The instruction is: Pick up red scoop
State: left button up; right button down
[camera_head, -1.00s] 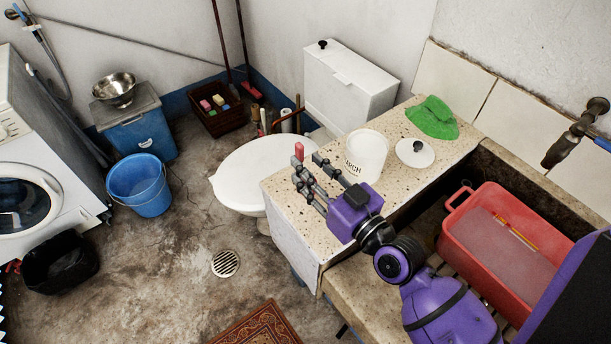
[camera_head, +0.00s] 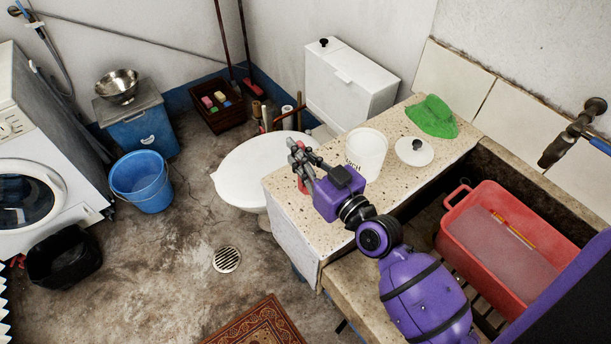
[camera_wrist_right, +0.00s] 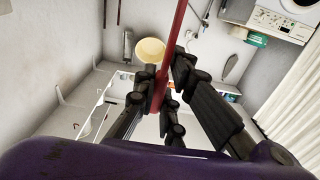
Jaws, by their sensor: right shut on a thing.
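My right gripper (camera_head: 298,158) is above the left end of the speckled stone counter. It is shut on a red scoop. Only a small red part of the scoop (camera_head: 303,185) shows beside the fingers in the head view. In the right wrist view a long red bar of it (camera_wrist_right: 174,45) runs between the fingers (camera_wrist_right: 165,80). The rest of the scoop is hidden or out of frame, and I cannot tell whether it touches the counter. My left gripper is not in view.
A white tub (camera_head: 367,152), its white lid (camera_head: 414,152) and a green cloth (camera_head: 433,117) are on the counter (camera_head: 330,238). A red basin (camera_head: 456,226) sits in the trough at right. A white toilet (camera_head: 245,170) stands beyond the counter. A blue bucket (camera_head: 141,184) stands on the floor.

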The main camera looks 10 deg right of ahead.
aim_at(300, 142)
jog(key=shift+r, duration=0.5)
notch_tip(300, 142, up, 3)
jog(key=shift+f+p, duration=0.15)
jog(key=shift+p, duration=0.35)
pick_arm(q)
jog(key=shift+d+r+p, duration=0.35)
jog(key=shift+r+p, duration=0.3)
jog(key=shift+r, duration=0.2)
pick_arm(e)
jog(key=s+d+r, duration=0.1)
jog(key=s+r, duration=0.8)
jog(key=s, duration=0.5)
jog(key=shift+d+r, duration=0.15)
jog(key=shift+d, duration=0.1)
jog(key=shift+w, duration=0.1)
